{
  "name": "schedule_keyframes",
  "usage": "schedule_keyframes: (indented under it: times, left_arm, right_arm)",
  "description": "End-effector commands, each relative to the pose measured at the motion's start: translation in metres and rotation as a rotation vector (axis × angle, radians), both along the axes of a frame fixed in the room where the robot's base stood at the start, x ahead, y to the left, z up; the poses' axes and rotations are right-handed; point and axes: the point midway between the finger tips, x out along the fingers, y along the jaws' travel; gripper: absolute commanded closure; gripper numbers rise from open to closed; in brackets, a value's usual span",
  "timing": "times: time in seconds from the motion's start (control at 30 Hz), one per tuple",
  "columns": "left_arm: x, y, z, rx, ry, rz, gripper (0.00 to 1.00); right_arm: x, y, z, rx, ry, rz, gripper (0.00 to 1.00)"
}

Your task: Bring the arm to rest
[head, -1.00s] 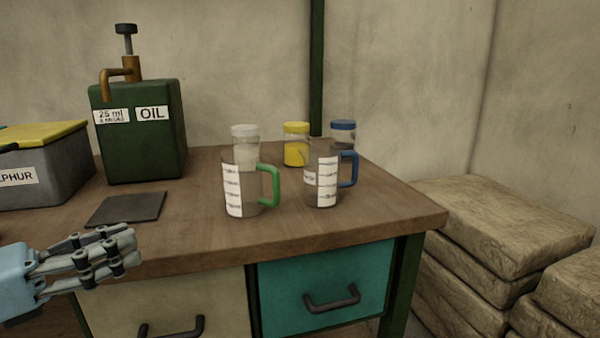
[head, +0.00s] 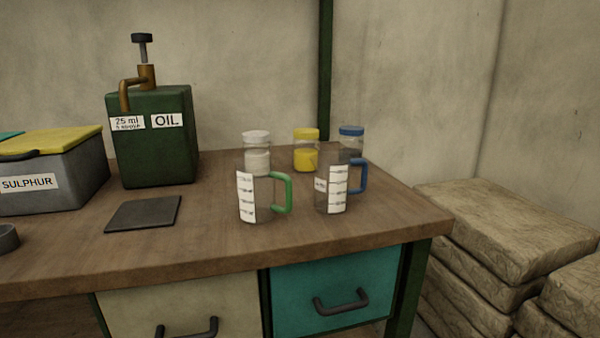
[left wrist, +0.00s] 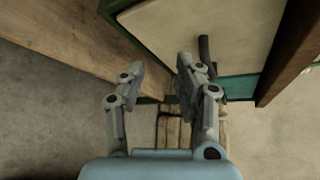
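My left gripper (left wrist: 157,85) shows in the left wrist view. Its two fingers stand apart with nothing between them. It is beside the front of the bench, near the cream drawer (left wrist: 205,35) and its dark handle (left wrist: 207,55). The cream drawer also shows in the head view (head: 180,305), closed under the bench top. Neither gripper is in the head view now, and my right gripper shows in no view.
The bench top (head: 200,240) holds a green-handled jug (head: 257,200), a blue-handled jug (head: 335,190), lidded jars, an oil can (head: 155,150), a dark square plate (head: 143,212) and a sulphur box (head: 60,175). A teal drawer (head: 335,280) is closed. Stacked sacks (head: 500,230) stand at right.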

Motion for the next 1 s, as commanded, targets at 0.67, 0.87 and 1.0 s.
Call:
schedule_keyframes:
  times: [0.67,0.87,1.0]
  left_arm:
    - [-0.402,-0.021,-0.278,-1.056,0.899,1.704,0.67]
    - [-0.413,-0.021,-0.279,-1.145,0.86,1.868,0.67]
    - [-0.413,-0.021,-0.279,-1.148,0.858,1.868,0.67]
  right_arm:
    - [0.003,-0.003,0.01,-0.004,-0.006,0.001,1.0]
    - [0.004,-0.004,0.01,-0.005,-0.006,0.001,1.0]
    - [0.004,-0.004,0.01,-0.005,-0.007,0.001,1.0]
